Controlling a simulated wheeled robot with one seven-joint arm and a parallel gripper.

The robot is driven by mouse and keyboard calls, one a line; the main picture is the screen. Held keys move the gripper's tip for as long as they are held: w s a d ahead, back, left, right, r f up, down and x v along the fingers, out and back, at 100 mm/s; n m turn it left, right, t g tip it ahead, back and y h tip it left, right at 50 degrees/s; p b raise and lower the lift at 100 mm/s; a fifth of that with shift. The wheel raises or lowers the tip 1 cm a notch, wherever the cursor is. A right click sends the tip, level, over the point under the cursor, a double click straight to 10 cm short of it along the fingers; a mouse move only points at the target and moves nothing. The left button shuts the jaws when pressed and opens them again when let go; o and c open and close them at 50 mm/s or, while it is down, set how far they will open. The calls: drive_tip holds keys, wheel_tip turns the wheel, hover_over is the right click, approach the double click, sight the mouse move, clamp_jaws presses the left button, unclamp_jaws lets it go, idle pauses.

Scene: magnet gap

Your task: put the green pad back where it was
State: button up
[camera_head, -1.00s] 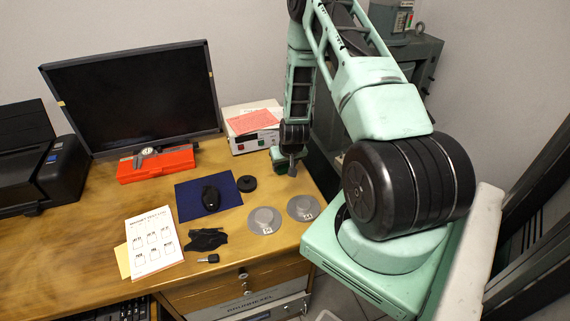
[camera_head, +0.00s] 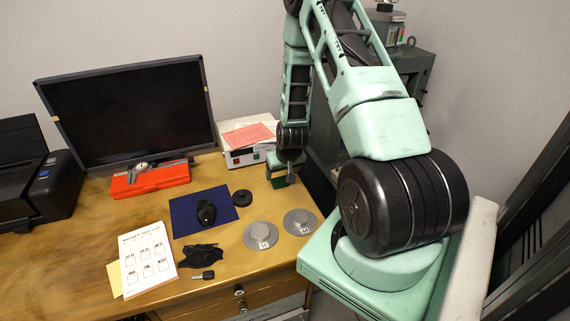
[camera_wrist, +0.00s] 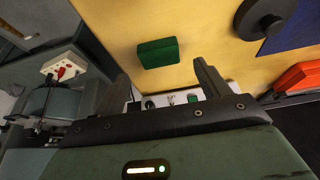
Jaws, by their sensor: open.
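The green pad (camera_wrist: 158,53) lies flat on the wooden table in the wrist view. It is beyond my fingertips and roughly centred between them, with a visible space between it and the fingers. My gripper (camera_wrist: 162,80) is open and empty, with its two dark fingers spread apart. In the head view my gripper (camera_head: 287,177) points down over the table's back right part. A dark green bit of the pad (camera_head: 279,183) shows there, partly hidden by the gripper.
Two grey discs (camera_head: 261,235) lie towards the table's front right edge. A red case (camera_head: 150,180) and a white instrument box (camera_head: 248,152) stand behind.

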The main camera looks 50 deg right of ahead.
drive_tip(key=v, duration=0.8)
drive_tip(key=a+r+n+g+y, duration=0.15)
drive_tip(key=a+r+n, duration=0.3)
drive_tip(key=a, duration=0.95)
drive_tip(key=a+r+n+y, duration=0.25)
drive_tip(key=a+r, duration=0.35)
drive_tip(key=a, duration=0.8)
drive_tip(key=s+a+r+n, duration=0.2)
drive_tip(key=s+a, duration=0.2)
drive_tip(key=s, duration=0.2)
drive_tip(key=s+a+r+n+g, duration=0.1)
drive_tip(key=s+a+r+n, duration=0.1)
drive_tip(key=s+a, duration=0.3)
drive_tip(key=s+a+r+n+g+h, duration=0.1)
drive_tip(key=s+a+r+n, duration=0.2)
drive_tip(key=s, duration=0.4)
drive_tip(key=shift+a+r+b, duration=0.25)
drive_tip(key=shift+a+b, duration=0.15)
drive_tip(key=shift+a, duration=0.3)
